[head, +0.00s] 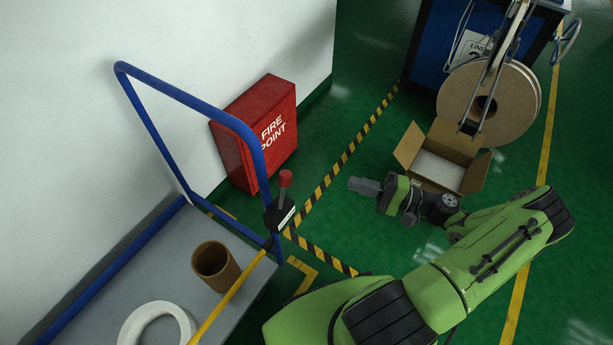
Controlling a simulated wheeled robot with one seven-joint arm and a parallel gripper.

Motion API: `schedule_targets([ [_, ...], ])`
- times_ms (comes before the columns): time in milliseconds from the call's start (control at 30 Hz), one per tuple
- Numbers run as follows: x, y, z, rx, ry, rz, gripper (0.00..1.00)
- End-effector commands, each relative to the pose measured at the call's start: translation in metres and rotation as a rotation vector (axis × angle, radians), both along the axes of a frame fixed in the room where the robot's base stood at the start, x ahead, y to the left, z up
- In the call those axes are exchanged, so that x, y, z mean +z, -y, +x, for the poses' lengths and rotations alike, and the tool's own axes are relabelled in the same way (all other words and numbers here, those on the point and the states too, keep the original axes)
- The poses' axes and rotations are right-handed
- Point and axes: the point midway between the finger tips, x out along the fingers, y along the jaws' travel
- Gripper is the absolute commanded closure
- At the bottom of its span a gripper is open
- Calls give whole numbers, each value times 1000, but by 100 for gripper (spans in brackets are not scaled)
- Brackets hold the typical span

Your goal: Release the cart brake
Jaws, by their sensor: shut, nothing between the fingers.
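The cart (245,315) stands at the lower left, with a grey deck and a blue tube handle frame. The brake lever (285,180) has a red knob and rises from a dark bracket with a white label (287,212) on the frame's near upright. The lever looks close to upright. My gripper (352,184) is at the end of my green arm, to the right of the lever and apart from it, pointing left. It is shut and empty. The label's text is too small to read.
A brown cardboard tube (215,266), a white ring (157,325) and a yellow bar (230,297) are on or at the cart. A red fire point box (254,133) is by the wall. An open carton (472,158) and a large reel (455,97) stand behind my gripper. Green floor separates lever and gripper.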

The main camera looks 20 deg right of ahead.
Motion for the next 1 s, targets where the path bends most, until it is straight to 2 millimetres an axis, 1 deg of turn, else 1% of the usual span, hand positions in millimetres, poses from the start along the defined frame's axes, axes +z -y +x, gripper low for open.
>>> schedule_targets([
  [67,0,-5,4,2,0,1,100],
  [167,1,-19,13,7,-2,1,100],
  [533,8,-85,61,8,-2,0,100],
  [600,12,-97,56,6,-4,2,100],
  [733,16,-113,54,5,-2,-1,100],
  [833,18,-118,54,3,-3,-1,100],
  [1000,18,-118,54,2,-2,-2,100],
])
